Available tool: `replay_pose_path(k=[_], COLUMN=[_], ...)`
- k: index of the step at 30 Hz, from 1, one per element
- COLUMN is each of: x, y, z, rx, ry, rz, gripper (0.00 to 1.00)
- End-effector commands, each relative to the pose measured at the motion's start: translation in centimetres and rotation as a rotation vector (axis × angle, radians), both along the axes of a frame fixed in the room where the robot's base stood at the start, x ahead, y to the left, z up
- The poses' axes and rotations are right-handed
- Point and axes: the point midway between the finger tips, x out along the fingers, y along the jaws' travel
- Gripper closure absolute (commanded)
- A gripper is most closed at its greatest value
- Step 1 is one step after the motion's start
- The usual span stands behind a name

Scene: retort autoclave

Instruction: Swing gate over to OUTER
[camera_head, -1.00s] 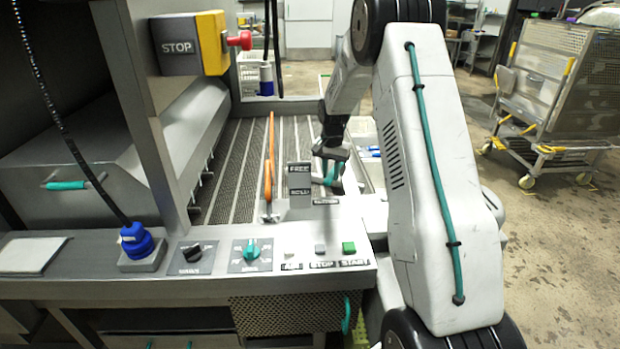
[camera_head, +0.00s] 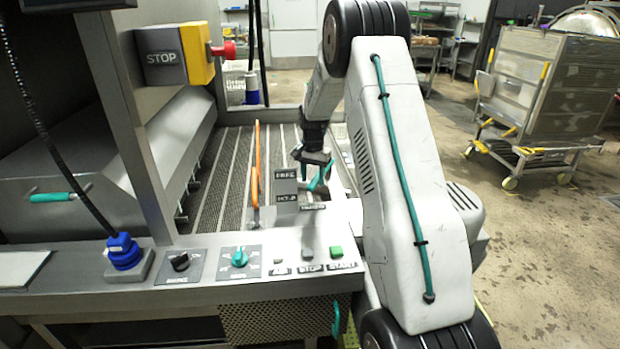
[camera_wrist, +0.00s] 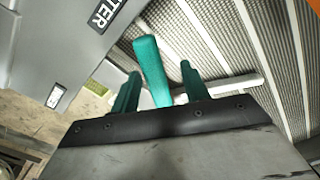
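A teal handle (camera_wrist: 151,70) stands between the two teal fingers of my gripper (camera_wrist: 160,90) in the wrist view. Gaps show on both sides of it, so my gripper is open around it and not closed on it. A pale bar (camera_wrist: 225,88) runs behind the handle. A plate with a dark label ending in "TER" (camera_wrist: 103,14) lies at upper left. In the head view my gripper (camera_head: 318,180) is low over the right side of the slatted bed, right of the upright FREE sign (camera_head: 285,175). An orange upright bar (camera_head: 256,165) stands left of that sign. I cannot tell which part is the gate.
The control panel (camera_head: 215,290) in front carries knobs, buttons and a blue plug (camera_head: 124,250). A STOP box (camera_head: 165,57) with a red button is at upper left, beside a steel post. A wheeled cart (camera_head: 550,85) stands at right on open floor.

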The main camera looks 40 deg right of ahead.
Motion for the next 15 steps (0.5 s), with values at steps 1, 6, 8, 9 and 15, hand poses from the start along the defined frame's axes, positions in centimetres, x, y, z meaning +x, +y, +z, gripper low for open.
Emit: replay_pose_path(k=[1,6,8,9,15], x=[-0.1,-0.1,-0.1,-0.1,0.1], y=[-0.1,-0.2,-0.2,-0.2,-0.1], z=[0.0,0.9,1.7,2.5,5.9], rx=[0.0,0.0,0.0,0.0,0.0], ry=[0.001,0.001,0.0,0.0,-0.001], rz=[-0.001,-0.002,-0.003,-0.002,-0.001], gripper=[0.55,0.55,0.55,0.55,0.55])
